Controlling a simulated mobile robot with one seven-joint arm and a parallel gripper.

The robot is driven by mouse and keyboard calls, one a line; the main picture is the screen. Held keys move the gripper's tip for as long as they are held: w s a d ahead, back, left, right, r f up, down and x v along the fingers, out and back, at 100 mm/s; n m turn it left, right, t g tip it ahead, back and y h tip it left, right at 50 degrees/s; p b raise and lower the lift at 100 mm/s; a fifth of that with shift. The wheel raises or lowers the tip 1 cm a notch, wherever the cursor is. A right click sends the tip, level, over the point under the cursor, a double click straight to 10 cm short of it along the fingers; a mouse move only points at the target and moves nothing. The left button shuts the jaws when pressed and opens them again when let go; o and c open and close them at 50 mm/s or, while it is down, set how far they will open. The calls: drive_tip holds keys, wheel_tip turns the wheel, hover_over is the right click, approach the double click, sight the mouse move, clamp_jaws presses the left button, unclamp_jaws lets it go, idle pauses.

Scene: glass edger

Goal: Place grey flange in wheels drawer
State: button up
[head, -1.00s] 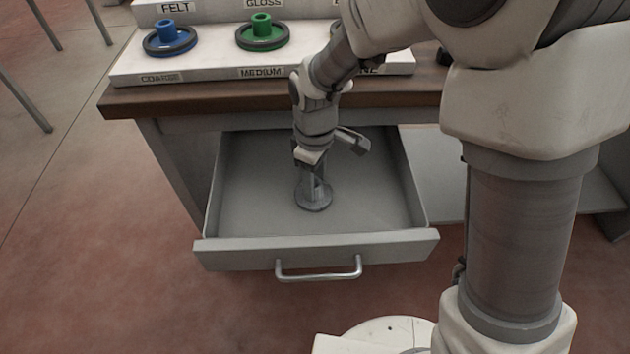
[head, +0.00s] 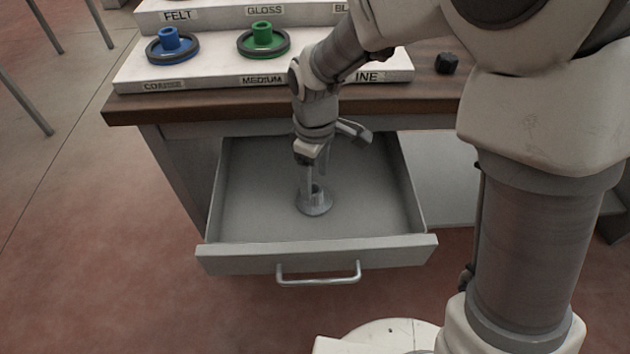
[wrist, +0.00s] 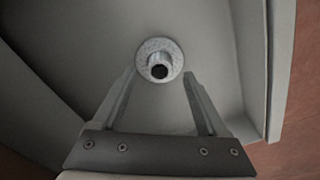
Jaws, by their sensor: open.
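The grey flange (head: 314,203) stands on the floor of the open drawer (head: 316,256), with its round base down and its hub up. It also shows in the wrist view (wrist: 158,62), beyond my fingertips, with the dark hole of its hub toward the camera. My gripper (head: 313,182) is inside the drawer's outline, just above and behind the flange. In the wrist view my gripper (wrist: 160,82) has its two fingers spread apart with nothing between them. The drawer holds only the flange. No label shows on the drawer front.
A white stepped rack (head: 215,80) on the wooden bench top (head: 120,108) carries a blue-hubbed wheel (head: 171,47) and a green-hubbed wheel (head: 263,42). A small black object (head: 447,63) lies at the bench's right. The drawer floor around the flange is clear.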

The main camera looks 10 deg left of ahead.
wheel_tip(320, 180, up, 9)
drive_tip(key=p, duration=0.2)
drive_tip(key=s+d+r+m+t, duration=0.35)
drive_tip(key=d+r+m, duration=0.55)
drive_tip(key=d, duration=0.5)
drive_tip(key=s+d+r+m+t, duration=0.2)
drive_tip(key=s+d+m, duration=0.3)
drive_tip(key=s+d, duration=0.3)
drive_tip(key=shift+s+d+r+m, duration=0.15)
drive_tip(key=shift+s+r+m, duration=0.15)
drive_tip(key=shift+r, duration=0.15)
wheel_tip(320, 180, up, 18)
drive_tip(key=p, duration=1.8)
